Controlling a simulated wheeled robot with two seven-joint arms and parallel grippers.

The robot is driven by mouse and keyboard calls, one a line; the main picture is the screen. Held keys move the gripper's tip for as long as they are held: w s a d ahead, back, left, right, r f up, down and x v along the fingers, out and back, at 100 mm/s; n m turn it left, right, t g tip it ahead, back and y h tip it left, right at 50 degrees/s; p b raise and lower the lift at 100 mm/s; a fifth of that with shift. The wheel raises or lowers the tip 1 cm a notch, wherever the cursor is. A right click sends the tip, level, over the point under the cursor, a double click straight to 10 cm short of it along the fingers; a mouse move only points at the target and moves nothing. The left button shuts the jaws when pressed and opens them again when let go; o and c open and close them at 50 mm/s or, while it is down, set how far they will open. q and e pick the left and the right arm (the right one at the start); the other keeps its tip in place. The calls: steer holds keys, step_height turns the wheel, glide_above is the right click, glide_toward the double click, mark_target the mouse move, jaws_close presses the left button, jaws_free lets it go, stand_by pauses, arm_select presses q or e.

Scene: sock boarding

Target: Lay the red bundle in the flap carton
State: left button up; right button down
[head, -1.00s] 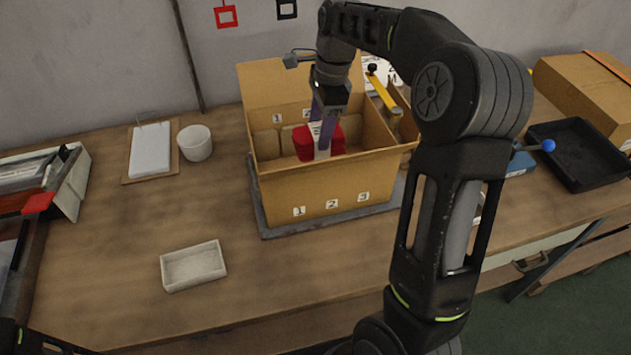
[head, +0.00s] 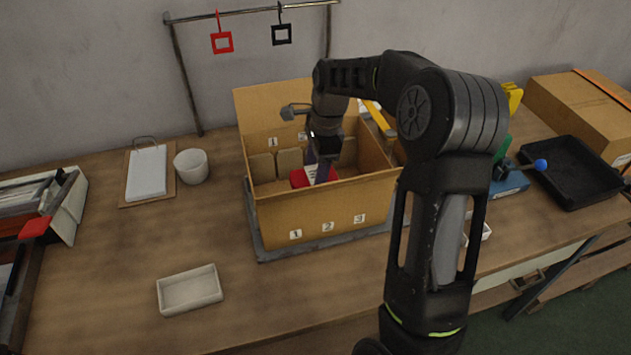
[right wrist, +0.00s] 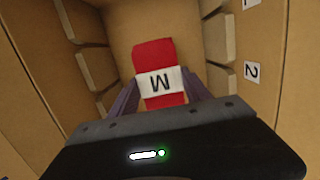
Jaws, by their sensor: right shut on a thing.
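The flap carton (head: 290,218) stands open on a grey base on the table, its back flap raised, with numbers 1, 2 and 3 on its front wall. The red bundle (head: 300,179) is inside the carton, below the rim. It has a white band with a letter on it, and it also shows in the right wrist view (right wrist: 153,58). My right gripper (head: 321,170) points down into the carton and is shut on the bundle, one finger on each side of it. Whether the bundle touches the carton floor is hidden. My left gripper is not in view.
Cardboard dividers (right wrist: 80,20) line the carton's inner walls. A white cup (head: 191,166) and a clipboard (head: 147,175) stand left of it. A small pale tray (head: 189,291) lies in front. A black tray (head: 575,190) is at the right.

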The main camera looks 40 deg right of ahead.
steer(key=shift+f, duration=1.8)
steer(key=shift+f, duration=0.1)
steer(key=shift+f, duration=0.15)
steer(key=c, duration=0.5)
jaws_free()
steer(key=shift+r, duration=0.2)
steer(key=r, duration=0.4)
steer(key=d+r, duration=0.1)
steer(key=r, duration=0.7)
steer(key=shift+s+d, duration=0.3)
steer(key=shift+d, duration=0.05)
